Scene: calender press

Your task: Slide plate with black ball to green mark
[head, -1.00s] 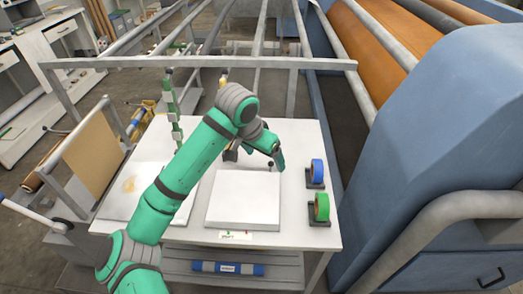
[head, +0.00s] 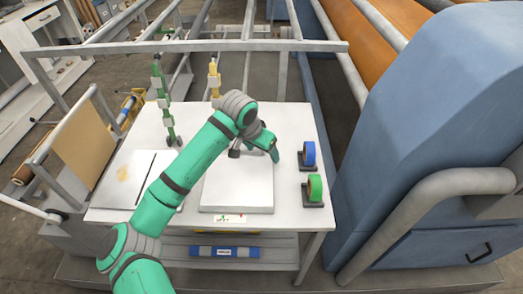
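The white plate (head: 238,190) lies flat on the white table, right of my forearm. My gripper (head: 275,156) points down at the plate's far right corner. Its fingers are too small to tell whether they are open or shut, or touching the ball. The black ball cannot be made out clearly now; it seems hidden at my gripper. A small label (head: 230,218) with tiny coloured marks lies at the plate's front edge. I cannot tell for sure which mark is the green one.
A blue tape roll (head: 309,153) and a green tape roll (head: 315,187) stand on dark holders right of the plate. A second pale panel (head: 118,180) lies to the left, partly behind my arm. A metal rail (head: 190,46) crosses behind the table. The blue machine (head: 440,110) stands at right.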

